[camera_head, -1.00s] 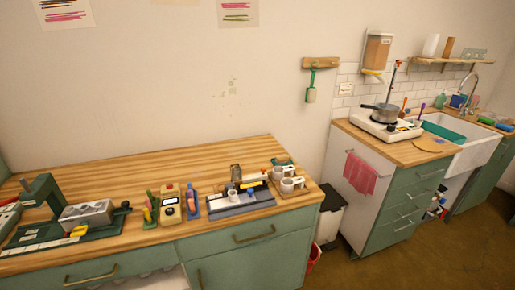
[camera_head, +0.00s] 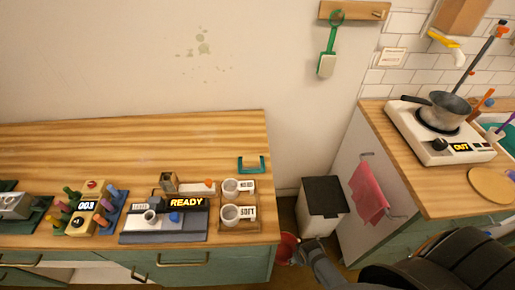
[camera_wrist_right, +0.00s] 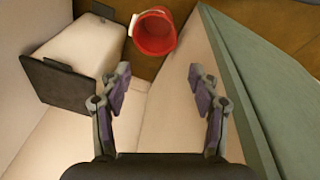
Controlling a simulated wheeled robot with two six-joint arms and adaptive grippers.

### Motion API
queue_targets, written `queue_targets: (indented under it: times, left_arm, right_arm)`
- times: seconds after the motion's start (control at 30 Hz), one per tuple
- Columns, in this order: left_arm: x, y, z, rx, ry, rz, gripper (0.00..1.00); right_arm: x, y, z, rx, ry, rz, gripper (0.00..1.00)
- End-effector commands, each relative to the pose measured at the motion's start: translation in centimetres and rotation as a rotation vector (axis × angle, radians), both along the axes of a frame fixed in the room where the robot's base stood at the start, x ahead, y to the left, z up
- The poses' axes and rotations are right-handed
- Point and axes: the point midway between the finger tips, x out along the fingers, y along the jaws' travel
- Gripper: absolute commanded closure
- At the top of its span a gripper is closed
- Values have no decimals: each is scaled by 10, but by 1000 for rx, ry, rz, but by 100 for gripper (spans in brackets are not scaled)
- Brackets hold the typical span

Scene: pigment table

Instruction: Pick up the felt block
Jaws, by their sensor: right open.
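I cannot single out a felt block for certain. A pale block on a green handle (camera_head: 327,64) hangs from a wooden wall rack (camera_head: 353,11) in the head view; its material is unclear. My right gripper shows in the wrist view (camera_wrist_right: 158,82) with its two fingers wide apart and nothing between them. In the head view its arm comes in at the lower right, low beside the table's right end, near the red bucket (camera_head: 287,248). My left gripper is not in view.
A white bin (camera_head: 320,222) with a dark lid stands between table and stove counter (camera_head: 425,185). The table's back is clear.

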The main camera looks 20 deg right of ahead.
Motion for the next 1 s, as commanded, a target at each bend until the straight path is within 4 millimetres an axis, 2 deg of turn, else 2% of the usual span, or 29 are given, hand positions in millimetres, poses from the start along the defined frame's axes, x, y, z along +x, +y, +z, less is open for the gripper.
queue_targets:
  times: [0.03, 0.1, 0.3, 0.47, 0.6, 0.63, 0.7, 0.87, 1.0]
  left_arm:
    - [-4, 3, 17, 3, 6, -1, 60]
    - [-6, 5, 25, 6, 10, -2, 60]
    - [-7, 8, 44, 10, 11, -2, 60]
    - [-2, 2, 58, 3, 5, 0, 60]
    - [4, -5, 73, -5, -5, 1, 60]
    - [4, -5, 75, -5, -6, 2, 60]
    - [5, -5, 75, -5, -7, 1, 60]
    - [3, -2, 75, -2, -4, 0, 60]
    - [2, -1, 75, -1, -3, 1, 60]
  right_arm:
    - [17, 2, 44, -2, -14, 10, 38]
    - [34, 5, 84, -5, -25, 22, 38]
    - [60, 11, 183, -13, -51, 46, 38]
    - [68, 16, 253, -19, -67, 68, 38]
    - [80, 21, 319, -31, -72, 124, 38]
    - [86, 22, 328, -36, -67, 148, 38]
    - [99, 23, 335, -45, -45, 206, 38]
    - [135, 29, 338, -57, 3, 343, 38]
    - [171, 38, 343, -58, 47, 485, 38]
